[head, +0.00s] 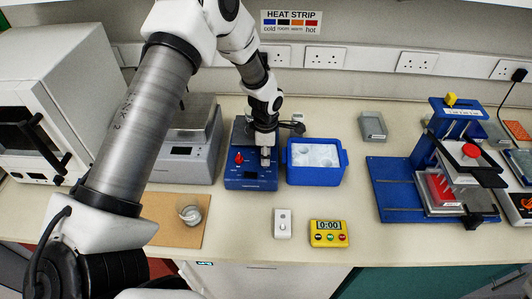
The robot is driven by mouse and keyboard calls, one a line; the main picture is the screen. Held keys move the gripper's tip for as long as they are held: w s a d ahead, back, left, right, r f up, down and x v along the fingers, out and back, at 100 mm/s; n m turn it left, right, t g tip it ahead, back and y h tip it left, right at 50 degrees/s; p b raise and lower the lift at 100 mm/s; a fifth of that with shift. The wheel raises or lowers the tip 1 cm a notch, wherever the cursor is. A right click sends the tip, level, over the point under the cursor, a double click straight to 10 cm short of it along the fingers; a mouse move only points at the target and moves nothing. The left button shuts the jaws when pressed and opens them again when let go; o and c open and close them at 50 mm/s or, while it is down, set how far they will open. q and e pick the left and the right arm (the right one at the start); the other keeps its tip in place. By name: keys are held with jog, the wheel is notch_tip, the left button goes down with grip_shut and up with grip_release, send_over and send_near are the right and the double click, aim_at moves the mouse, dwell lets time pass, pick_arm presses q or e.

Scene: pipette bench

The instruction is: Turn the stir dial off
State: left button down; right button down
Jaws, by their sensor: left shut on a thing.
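A blue stirrer unit (250,183) with a small dark display stands at the middle of the bench. A red knob (239,158) shows on its left side. My left gripper (265,158) reaches down onto the right side of the unit, with its fingers closed on the pale stir dial there. The fingers hide most of the dial, and I cannot read its marks or setting. My right gripper is not in view.
A blue tub of white contents (343,162) stands close to the right of the unit. A grey instrument (181,165) is close on its left. A beaker (190,214), white switch box (283,223) and yellow timer (328,234) are in front. A blue press (391,190) stands farther right.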

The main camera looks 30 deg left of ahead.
pick_arm(q)
jog(key=shift+s+f, duration=0.2)
dwell(0.3)
jog(key=c, duration=0.9)
grip_release()
jog(key=shift+c, duration=0.2)
jog(key=shift+w, duration=0.1)
jog(key=shift+r, duration=0.15)
jog(key=shift+w+r, duration=0.1)
jog(key=shift+r, duration=0.3)
notch_tip(320, 180, up, 11)
jog(key=shift+a, duration=0.1)
